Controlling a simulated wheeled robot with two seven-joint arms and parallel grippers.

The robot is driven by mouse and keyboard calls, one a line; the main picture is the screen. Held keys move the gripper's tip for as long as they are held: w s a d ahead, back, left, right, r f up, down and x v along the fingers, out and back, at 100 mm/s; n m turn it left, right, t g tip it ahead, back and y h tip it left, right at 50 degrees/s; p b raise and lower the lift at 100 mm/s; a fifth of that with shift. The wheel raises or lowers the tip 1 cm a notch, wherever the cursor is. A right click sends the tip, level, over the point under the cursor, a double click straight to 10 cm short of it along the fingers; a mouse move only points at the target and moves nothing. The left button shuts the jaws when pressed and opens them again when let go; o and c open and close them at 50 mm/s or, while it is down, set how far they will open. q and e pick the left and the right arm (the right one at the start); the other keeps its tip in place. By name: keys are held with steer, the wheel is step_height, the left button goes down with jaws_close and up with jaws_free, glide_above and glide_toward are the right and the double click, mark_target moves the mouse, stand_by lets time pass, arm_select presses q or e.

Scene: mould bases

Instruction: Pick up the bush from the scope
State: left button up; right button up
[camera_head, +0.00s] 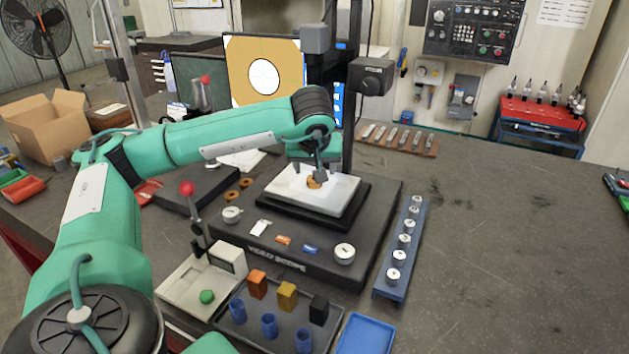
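The bush (313,183) is a small orange-brown ring on the white stage of the video scope (300,205). My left arm comes in from the left, and my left gripper (318,174) points down directly over the bush, with its fingertips at or very near it. The fingers partly hide the bush. The picture is too small to tell whether they are open or shut on it. My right gripper is not in view.
Two similar rings (232,195) lie left of the stage. A lever press (205,275) with a red knob, a dark tray (275,320) with coloured blocks and blue cups, and a blue rack (402,245) of round gauges surround the scope.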

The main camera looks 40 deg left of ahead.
arm_select(q)
steer(key=p+x, duration=0.1)
steer(key=x, duration=0.2)
steer(key=shift+a+f, duration=0.2)
steer(key=shift+f, duration=0.15)
steer(key=shift+w+a+f, duration=0.15)
steer(key=shift+w+f, duration=0.05)
steer(key=shift+f, duration=0.25)
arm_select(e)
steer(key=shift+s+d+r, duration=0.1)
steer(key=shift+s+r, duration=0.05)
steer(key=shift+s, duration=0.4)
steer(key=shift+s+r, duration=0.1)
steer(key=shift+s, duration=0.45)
arm_select(q)
steer(key=c, duration=1)
steer(key=shift+c, duration=0.8)
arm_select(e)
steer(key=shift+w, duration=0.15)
arm_select(q)
steer(key=shift+r, duration=0.1)
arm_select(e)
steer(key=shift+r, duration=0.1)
